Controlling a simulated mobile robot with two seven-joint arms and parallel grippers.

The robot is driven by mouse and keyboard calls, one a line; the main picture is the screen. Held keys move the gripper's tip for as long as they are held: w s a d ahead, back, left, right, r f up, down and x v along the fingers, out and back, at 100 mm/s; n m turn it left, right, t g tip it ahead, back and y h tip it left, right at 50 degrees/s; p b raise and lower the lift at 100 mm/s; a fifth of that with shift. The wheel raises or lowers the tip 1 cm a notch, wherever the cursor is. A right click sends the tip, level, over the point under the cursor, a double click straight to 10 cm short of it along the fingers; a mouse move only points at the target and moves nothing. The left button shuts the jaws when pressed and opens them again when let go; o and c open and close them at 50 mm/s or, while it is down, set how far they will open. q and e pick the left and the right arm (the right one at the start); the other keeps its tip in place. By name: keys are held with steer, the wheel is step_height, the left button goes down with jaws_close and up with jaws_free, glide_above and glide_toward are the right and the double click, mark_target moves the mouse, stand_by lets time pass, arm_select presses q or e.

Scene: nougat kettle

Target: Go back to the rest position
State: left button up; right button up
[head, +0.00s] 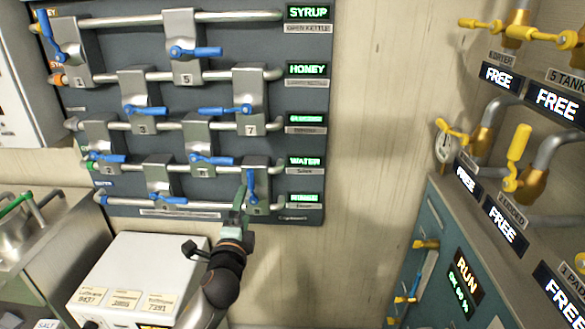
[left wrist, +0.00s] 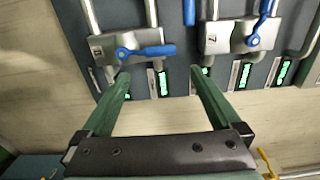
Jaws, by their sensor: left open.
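My left gripper (head: 240,200) is open, with its green fingers in front of the lower right of a dark valve panel (head: 225,50). In the left wrist view the jaws (left wrist: 160,75) are spread wide with nothing between them. Beyond the fingertips are two grey valve blocks with blue handles, one at left (left wrist: 145,52) and one at right (left wrist: 262,25). In the head view, the blue handle (head: 252,182) of the lower right valve hangs upright close beside my gripper. I cannot tell whether they touch. My right gripper is not in view.
A white box (head: 140,258) with paper labels stands below the panel at left, beside a steel counter (head: 55,250). A bare pale wall (head: 375,100) lies right of the panel. At far right, yellow-handled valves (head: 517,145) and FREE displays jut out above a teal cabinet (head: 432,225).

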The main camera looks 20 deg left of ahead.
arm_select(q)
steer(key=s+d+f+n+g+h, duration=0.2)
steer(key=s+f, duration=0.3)
steer(key=f, duration=0.3)
steer(key=s+d+f+n+g+h, duration=0.1)
steer(key=s+d+f+n+g, duration=0.15)
steer(key=s+f, duration=0.35)
steer(key=s+d+f+n+g+h+p, duration=0.1)
steer(key=s+d+f+n+g+h, duration=0.1)
steer(key=s+f, duration=0.4)
steer(key=s+d+f+n+g+h+p, duration=0.1)
steer(key=s+d+f+n, duration=0.3)
steer(key=s, duration=0.9)
step_height(320, 180, down, 3)
steer(key=n, duration=0.3)
steer(key=shift+s+d+f+g+h, duration=0.15)
steer(key=shift+d+f+g+h, duration=0.1)
steer(key=shift+g+h, duration=0.15)
